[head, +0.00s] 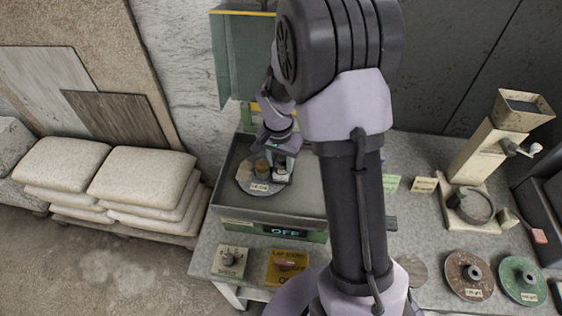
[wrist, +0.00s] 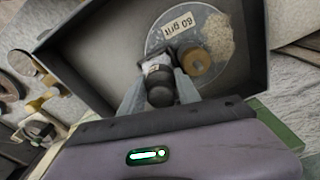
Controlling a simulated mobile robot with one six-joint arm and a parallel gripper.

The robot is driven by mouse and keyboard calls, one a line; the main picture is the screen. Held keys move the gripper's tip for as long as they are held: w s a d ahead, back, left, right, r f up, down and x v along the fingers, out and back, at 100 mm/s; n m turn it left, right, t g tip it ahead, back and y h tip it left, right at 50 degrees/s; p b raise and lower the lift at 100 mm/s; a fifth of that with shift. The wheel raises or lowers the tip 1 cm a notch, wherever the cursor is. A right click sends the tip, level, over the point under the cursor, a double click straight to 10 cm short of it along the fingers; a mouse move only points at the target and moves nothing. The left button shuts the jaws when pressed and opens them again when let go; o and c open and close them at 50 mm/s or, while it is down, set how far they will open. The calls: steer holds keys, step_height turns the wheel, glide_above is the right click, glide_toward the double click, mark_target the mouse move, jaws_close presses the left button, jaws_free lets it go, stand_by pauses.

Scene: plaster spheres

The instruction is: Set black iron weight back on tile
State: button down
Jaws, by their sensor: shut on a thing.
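The black iron weight (wrist: 160,96) is a dark, rounded piece between the fingers of my gripper (wrist: 161,82) in the wrist view. My gripper is shut on it, over the lapping disc (wrist: 215,30) labelled "60 grit". A small whitish piece (wrist: 155,67) shows just beyond the weight and may be the tile; I cannot tell whether they touch. A tan cylinder with a hole (wrist: 197,62) stands on the disc beside the right finger. In the head view my gripper (head: 280,165) is down inside the machine's tray, and its fingers partly hide the weight.
A stand (head: 490,150) and brown and green discs (head: 468,275) are at right.

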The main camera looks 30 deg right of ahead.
steer(key=shift+f+b, duration=0.75)
stand_by(0.6)
steer(key=c, duration=0.8)
jaws_free()
steer(key=shift+r, duration=0.1)
steer(key=shift+o, duration=0.2)
steer(key=shift+d, duration=0.1)
steer(key=shift+r+p, duration=1.35)
steer(key=shift+r, duration=0.7)
steer(key=shift+f, duration=0.1)
steer(key=shift+s, duration=0.1)
